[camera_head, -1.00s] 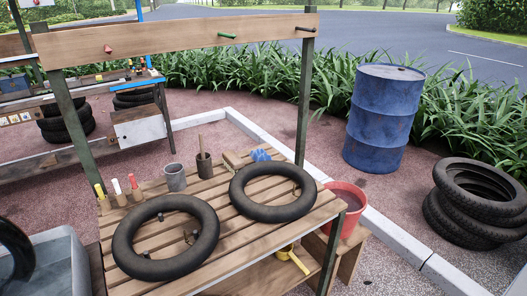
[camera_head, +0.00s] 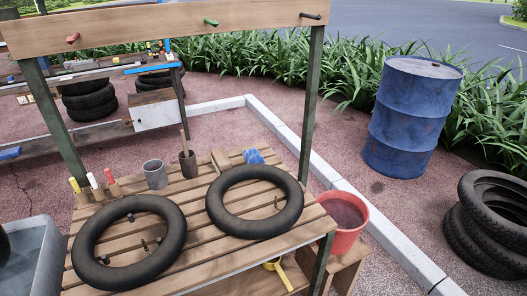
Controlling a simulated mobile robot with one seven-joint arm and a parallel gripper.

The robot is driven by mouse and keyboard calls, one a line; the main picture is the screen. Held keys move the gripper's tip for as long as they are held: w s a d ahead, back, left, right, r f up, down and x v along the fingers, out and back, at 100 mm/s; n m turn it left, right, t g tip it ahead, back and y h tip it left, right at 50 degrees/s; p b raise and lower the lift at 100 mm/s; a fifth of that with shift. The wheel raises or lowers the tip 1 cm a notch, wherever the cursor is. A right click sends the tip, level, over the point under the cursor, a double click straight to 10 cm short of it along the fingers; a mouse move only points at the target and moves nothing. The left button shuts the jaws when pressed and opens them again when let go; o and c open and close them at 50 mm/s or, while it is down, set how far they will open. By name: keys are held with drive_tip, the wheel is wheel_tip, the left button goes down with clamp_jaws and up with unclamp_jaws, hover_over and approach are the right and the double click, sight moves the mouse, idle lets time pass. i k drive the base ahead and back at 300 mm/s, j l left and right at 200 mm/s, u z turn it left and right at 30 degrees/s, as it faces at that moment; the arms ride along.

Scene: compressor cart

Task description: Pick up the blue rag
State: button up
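The blue rag (camera_head: 254,156) is a small crumpled bundle at the back right of the slatted wooden table (camera_head: 196,208). It lies beside a wooden block (camera_head: 222,160) and just behind the right black tube ring (camera_head: 222,218). My gripper is not in view, so its state does not show.
A second tube ring (camera_head: 86,243), a grey cup (camera_head: 155,175), a dark cup with a stick (camera_head: 188,164) and several markers (camera_head: 94,184) stand on the table. Green posts (camera_head: 311,105) and a top board (camera_head: 150,33) frame it. A red bucket (camera_head: 343,240) is at right.

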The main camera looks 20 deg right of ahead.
sight(251, 156)
drive_tip(key=l, duration=0.6)
drive_tip(key=i+l, duration=0.15)
drive_tip(key=l, duration=1.05)
drive_tip(key=i, duration=0.5)
